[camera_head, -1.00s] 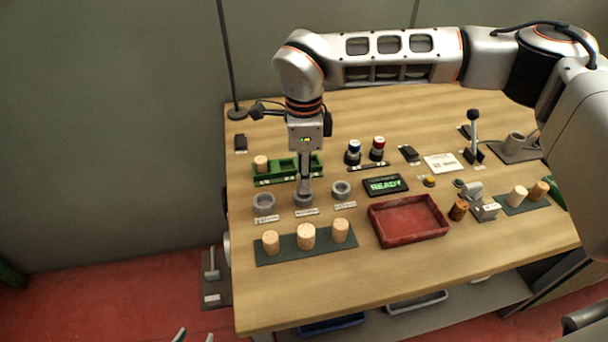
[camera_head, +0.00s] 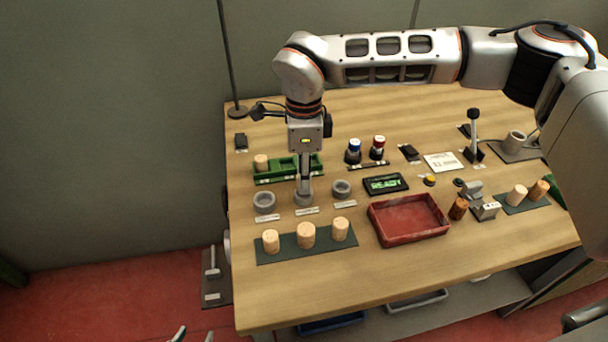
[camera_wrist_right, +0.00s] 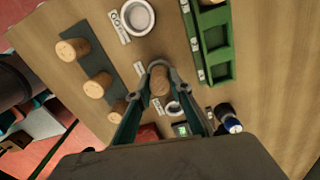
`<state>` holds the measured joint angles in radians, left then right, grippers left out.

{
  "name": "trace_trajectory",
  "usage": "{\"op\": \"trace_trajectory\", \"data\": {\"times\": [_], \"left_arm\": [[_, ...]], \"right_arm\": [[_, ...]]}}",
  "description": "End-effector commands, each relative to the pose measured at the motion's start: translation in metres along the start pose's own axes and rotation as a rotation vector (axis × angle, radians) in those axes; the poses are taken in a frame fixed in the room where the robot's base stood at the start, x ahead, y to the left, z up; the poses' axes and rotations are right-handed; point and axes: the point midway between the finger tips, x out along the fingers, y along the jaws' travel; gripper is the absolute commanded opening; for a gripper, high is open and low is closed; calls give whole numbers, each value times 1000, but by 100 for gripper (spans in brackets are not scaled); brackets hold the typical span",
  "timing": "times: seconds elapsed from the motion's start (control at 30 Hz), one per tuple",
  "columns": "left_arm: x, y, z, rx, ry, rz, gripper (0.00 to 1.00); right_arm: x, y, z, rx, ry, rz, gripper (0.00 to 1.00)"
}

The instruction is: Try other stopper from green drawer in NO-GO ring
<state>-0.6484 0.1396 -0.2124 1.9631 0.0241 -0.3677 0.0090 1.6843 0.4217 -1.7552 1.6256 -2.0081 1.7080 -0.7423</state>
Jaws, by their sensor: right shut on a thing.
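My right gripper (camera_head: 304,190) points straight down at the middle grey ring (camera_head: 304,201). My left gripper (camera_head: 194,336) shows only as two separated tips at the bottom edge.
Other grey rings stand left (camera_head: 264,202) and right (camera_head: 341,188). Three stoppers stand on a dark mat (camera_head: 283,248) in front. A red tray (camera_head: 409,236) and a lit display (camera_head: 385,184) are to the right. The table's front is clear.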

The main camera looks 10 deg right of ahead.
Motion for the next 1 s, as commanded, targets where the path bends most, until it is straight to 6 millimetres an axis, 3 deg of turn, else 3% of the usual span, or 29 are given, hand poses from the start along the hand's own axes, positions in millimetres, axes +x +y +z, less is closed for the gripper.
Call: {"op": "trace_trajectory", "data": {"times": [0.6, 0.63, 0.7, 1.0], "left_arm": [[1, 1, 3, -1, -2, 1, 39], [1, 1, 3, -1, -2, 1, 39], [1, 1, 3, -1, -3, 1, 39], [0, 1, 5, 0, -6, 1, 39]], "right_arm": [[7, 0, 0, -1, 0, 0, 13], [7, 0, 0, -1, 0, 0, 26], [7, 0, 0, -1, 0, 0, 40], [6, 0, 0, 0, 0, 0, 40]]}}
